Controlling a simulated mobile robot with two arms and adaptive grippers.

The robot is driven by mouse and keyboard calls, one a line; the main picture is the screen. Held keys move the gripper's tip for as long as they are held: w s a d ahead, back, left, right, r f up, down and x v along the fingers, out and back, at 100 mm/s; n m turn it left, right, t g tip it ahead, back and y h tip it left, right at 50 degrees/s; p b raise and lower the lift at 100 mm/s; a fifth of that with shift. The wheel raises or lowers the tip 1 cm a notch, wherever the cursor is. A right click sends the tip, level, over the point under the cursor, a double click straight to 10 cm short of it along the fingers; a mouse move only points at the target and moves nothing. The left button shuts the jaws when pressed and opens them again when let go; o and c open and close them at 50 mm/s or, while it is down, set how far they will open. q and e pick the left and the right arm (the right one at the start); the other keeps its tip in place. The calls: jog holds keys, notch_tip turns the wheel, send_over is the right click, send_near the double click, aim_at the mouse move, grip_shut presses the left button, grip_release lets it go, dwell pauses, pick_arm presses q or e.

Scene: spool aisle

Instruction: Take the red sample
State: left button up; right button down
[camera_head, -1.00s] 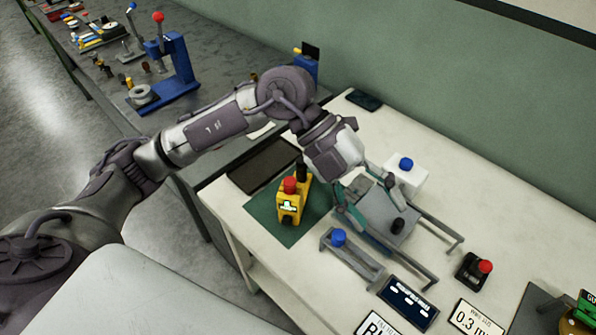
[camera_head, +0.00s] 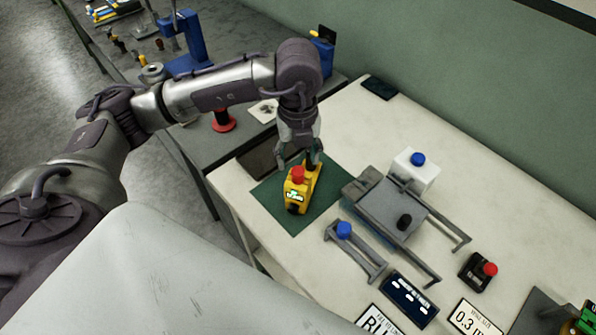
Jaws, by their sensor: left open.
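My left gripper (camera_head: 300,163) points down over the green mat (camera_head: 270,197), open, its fingers at the back part of a yellow device (camera_head: 302,190). I cannot tell whether they touch it. The dark post behind the knob is partly hidden by the fingers. No object is clearly labelled as the red sample. A black box (camera_head: 474,273) with a red button (camera_head: 490,269) stands at the right. My right gripper is not in view.
Right of the mat stand a grey slide fixture (camera_head: 385,212) with rails, a white block (camera_head: 417,172) with a blue knob, and a grey bracket (camera_head: 360,257) with a blue knob (camera_head: 344,230). Signs lie at the front. The back of the white table is mostly clear.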

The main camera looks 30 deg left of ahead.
aim_at(298, 171)
pick_arm(q)
notch_tip(298, 171, down, 4)
jog(key=shift+s+f+p, duration=0.1)
jog(key=shift+s+p, duration=0.05)
jog(key=shift+p, duration=0.85)
jog(key=shift+f, duration=0.6)
jog(key=c, duration=1.1)
